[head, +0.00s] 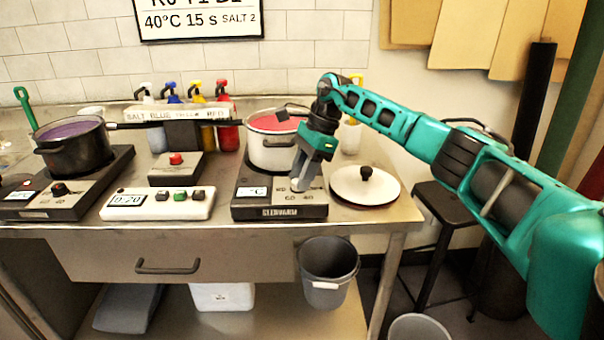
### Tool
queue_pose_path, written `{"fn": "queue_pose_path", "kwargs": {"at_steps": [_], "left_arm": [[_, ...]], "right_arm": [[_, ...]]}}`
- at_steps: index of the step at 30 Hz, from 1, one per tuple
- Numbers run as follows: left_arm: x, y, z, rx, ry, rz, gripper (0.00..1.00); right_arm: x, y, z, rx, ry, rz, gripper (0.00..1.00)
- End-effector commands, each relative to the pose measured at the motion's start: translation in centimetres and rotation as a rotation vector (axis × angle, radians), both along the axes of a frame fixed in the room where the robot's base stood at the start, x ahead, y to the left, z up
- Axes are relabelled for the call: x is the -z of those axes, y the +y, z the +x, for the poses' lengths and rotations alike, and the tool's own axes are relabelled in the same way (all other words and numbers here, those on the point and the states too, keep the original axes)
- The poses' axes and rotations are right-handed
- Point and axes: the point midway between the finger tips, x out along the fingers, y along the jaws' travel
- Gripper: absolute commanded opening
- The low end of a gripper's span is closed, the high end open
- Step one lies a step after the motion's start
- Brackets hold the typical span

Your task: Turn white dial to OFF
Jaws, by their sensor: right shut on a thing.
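The white dial (296,186) is on the front panel of the right hotplate (245,212), beside the "60" marking. My right gripper (301,178) reaches down from the right with its fingers shut on the dial. The fingers hide most of the dial, so I cannot read where it points. The hotplate's small display (252,192) shows a dash and "°C". My left gripper is not in view.
A white pot (268,153) with red contents stands on the right hotplate, just behind my gripper. A lid (365,186) lies to the right. A timer box (157,204), a black pot (75,153) and the left hotplate (50,208) are to the left. Coloured bottles (229,137) stand behind.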

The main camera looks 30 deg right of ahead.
Motion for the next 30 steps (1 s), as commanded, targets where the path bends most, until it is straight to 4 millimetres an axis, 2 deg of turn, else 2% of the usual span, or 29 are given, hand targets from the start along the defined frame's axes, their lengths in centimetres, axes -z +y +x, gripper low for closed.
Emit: {"fn": "queue_pose_path", "kwargs": {"at_steps": [14,15,22,30], "left_arm": [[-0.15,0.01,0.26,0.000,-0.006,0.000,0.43],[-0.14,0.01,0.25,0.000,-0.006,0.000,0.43],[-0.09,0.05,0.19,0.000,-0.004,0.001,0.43],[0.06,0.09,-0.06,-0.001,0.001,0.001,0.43]], "right_arm": [[0.04,-0.10,-0.01,-0.013,0.002,-0.004,0.03],[0.05,-0.11,-0.01,-0.013,0.002,-0.004,0.35],[0.04,-0.07,0.00,-0.013,0.001,-0.003,0.57],[-0.12,-0.10,0.01,-0.014,0.000,-0.001,0.58]]}}
